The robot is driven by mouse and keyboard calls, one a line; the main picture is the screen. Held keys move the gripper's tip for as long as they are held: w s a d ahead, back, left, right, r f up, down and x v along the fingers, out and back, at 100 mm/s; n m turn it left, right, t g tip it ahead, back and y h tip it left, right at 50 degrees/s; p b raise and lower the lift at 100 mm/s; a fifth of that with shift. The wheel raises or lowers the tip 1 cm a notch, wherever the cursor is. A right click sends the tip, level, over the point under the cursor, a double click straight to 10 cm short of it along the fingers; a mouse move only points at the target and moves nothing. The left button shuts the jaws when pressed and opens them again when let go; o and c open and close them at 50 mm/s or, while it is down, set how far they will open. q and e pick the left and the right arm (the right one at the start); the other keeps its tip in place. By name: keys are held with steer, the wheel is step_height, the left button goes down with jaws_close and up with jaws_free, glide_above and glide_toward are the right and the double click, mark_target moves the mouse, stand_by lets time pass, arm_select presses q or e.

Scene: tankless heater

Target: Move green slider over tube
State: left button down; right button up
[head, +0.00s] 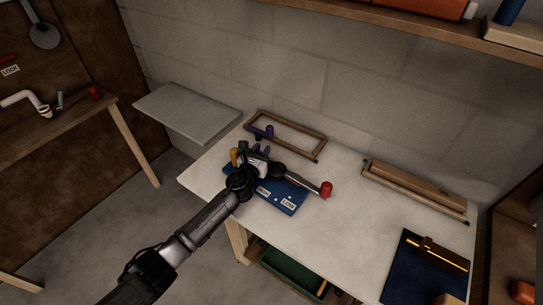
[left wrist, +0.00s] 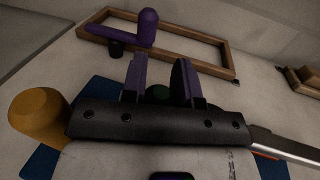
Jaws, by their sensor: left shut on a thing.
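My left gripper (head: 261,151) is over the blue board on the table, its purple fingertips pointing toward the wall. Most of the slider is hidden by the gripper's dark body. A silver tube (head: 302,181) with a red end (head: 326,188) extends right from beside the gripper; part of it shows at the right of the left wrist view (left wrist: 285,148). The slider is not visible in the head view. My right gripper is not in view.
The blue board (head: 292,209) carries white labels. An orange knob (head: 234,156) stands left of the gripper. A purple-handled piece (head: 269,131) is by a wooden frame (head: 309,133) behind. A wooden rack (head: 413,190) and dark blue mat (head: 408,275) lie right. The table's middle is clear.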

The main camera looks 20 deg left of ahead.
arm_select(q)
steer(key=c, duration=0.9)
jaws_free()
steer(key=shift+o, duration=0.2)
steer(key=shift+s+r+p, duration=0.1)
steer(key=shift+s+p, duration=0.25)
steer(key=shift+s, duration=0.2)
steer(key=s+p, duration=0.1)
steer(key=s, duration=0.2)
steer(key=s+p, duration=0.1)
steer(key=s, duration=0.3)
steer(key=s+p, duration=0.1)
steer(key=s, duration=0.3)
steer(key=shift+s+d, duration=0.25)
steer(key=shift+s, duration=0.6)
steer(key=shift+d, duration=0.1)
